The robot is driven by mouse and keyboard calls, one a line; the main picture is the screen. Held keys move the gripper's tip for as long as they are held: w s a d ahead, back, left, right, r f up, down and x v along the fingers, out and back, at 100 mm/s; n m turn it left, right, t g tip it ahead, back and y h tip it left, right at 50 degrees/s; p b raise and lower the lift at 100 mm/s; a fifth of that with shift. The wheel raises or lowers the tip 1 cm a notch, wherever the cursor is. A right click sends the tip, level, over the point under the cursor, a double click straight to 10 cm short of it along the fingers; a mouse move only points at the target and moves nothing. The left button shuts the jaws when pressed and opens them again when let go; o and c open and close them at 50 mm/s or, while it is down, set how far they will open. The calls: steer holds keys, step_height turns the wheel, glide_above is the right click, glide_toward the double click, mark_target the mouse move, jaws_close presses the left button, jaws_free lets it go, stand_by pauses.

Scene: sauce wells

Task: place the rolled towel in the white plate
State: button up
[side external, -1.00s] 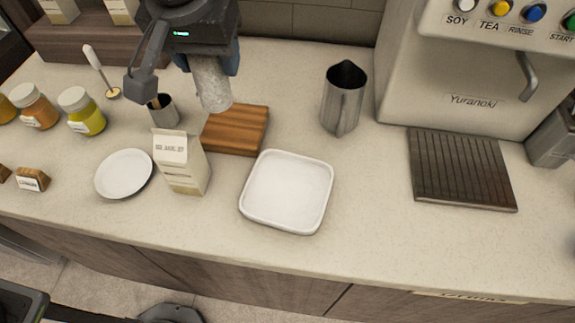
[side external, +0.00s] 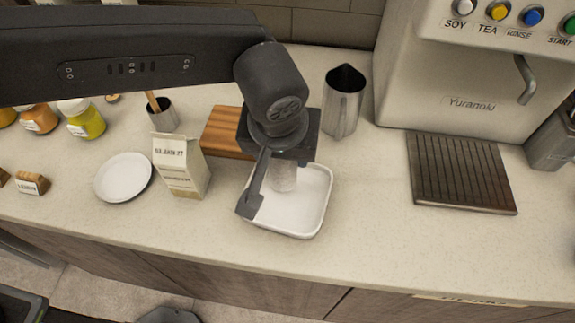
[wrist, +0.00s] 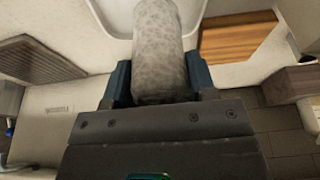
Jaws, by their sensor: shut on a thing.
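The rolled towel (side external: 284,179) is pale, speckled and cylindrical. My gripper (side external: 279,165) is shut on its upper end, and the wrist view shows the towel (wrist: 157,45) between the two fingers (wrist: 160,85). The towel hangs roughly upright over the square white plate (side external: 312,222), which has a raised rim. The gripper and arm hide part of this plate. I cannot tell whether the towel's lower end touches it. A smaller round white plate (side external: 123,177) lies empty at the left.
A carton (side external: 180,167) stands between the two plates. A wooden board (side external: 226,131) lies behind the square plate, partly hidden. A steel pitcher (side external: 343,100) stands behind right. A ribbed drip tray (side external: 460,172) lies farther right. The counter right of the square plate is clear.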

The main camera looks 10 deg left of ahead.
mark_target(288, 171)
steer(key=shift+s+d+f, duration=0.15)
steer(key=shift+d+f, duration=0.2)
steer(key=shift+f, duration=1.85)
steer(key=shift+f, duration=0.2)
steer(key=o, duration=0.9)
